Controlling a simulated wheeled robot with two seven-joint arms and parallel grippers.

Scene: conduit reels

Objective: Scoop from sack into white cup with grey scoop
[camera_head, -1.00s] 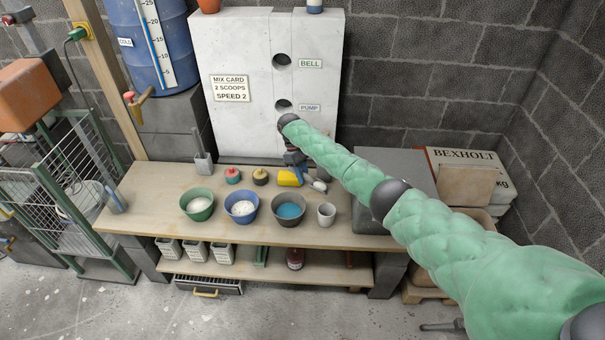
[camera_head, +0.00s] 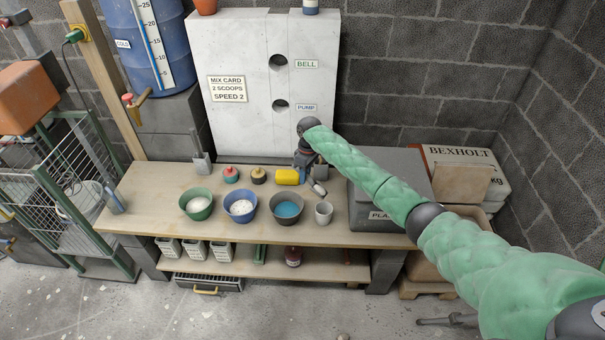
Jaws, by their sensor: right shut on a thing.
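My right gripper (camera_head: 308,164) is over the back of the bench, just right of the yellow cylinder. It is shut on a small grey thing that I take for the grey scoop (camera_head: 318,187); the thing is small and partly hidden, so its shape is unclear. The white cup (camera_head: 323,212) stands upright on the bench in front of and below the gripper, apart from it. My left gripper is not in view.
A green bowl (camera_head: 199,207), a blue bowl (camera_head: 240,207) and a dark bowl (camera_head: 286,209) stand left of the cup on the bench (camera_head: 150,207). A yellow cylinder (camera_head: 288,177) lies behind them. A grey bin (camera_head: 380,223) stands right of the cup. A white panel (camera_head: 240,125) rises behind.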

